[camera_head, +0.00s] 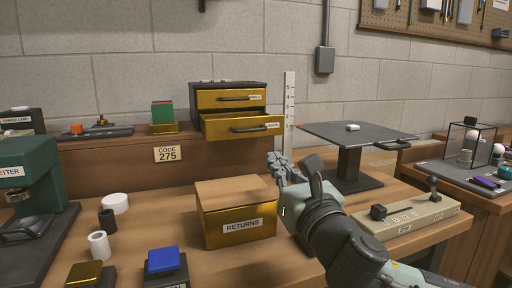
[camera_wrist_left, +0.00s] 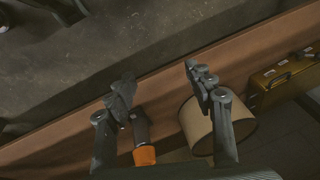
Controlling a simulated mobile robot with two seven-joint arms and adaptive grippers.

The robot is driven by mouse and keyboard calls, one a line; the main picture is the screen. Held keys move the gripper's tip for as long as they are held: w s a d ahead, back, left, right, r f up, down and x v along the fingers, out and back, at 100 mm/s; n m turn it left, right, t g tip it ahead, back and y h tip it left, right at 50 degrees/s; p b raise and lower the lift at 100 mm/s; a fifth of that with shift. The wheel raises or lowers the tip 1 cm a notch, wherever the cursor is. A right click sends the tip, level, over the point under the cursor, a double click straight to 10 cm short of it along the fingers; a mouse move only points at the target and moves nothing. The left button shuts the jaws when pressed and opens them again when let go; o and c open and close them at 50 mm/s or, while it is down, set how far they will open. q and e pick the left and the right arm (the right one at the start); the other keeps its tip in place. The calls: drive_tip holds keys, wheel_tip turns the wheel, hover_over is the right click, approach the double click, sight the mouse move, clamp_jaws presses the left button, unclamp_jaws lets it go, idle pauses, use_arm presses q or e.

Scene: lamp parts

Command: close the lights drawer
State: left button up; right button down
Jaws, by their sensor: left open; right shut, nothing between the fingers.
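A small dark cabinet (camera_head: 228,84) with two gold-fronted drawers stands on the raised back shelf in the head view. Its lower drawer (camera_head: 241,127) is pulled out; its label is too small to read surely. The upper drawer (camera_head: 230,98) sits much further in, and its label is also hard to read. My right gripper (camera_head: 280,163) is shut and empty, below and right of the lower drawer and apart from it. My left gripper shows only in the left wrist view (camera_wrist_left: 162,88), open, with nothing held between its fingers.
A RETURNS box (camera_head: 240,227) stands on the bench below the cabinet. In the left wrist view, a beige cylinder (camera_wrist_left: 235,124) and an orange-tipped dark part (camera_wrist_left: 143,154) lie near my left fingers.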

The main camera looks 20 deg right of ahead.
sight(252, 131)
drive_tip(key=shift+w+b, duration=0.3)
drive_tip(key=shift+b, duration=0.7)
drive_tip(key=w, duration=0.3)
drive_tip(key=w+r, duration=0.1)
drive_tip(key=w, duration=0.3)
drive_tip(key=w+r+p, duration=0.1)
drive_tip(key=w, duration=0.3)
drive_tip(key=shift+w+a+r, duration=0.15)
drive_tip(key=shift+w, duration=0.05)
use_arm(q)
wheel_tip(252, 131, up, 4)
drive_tip(key=shift+s+d+r, duration=0.1)
drive_tip(key=shift+r, duration=0.05)
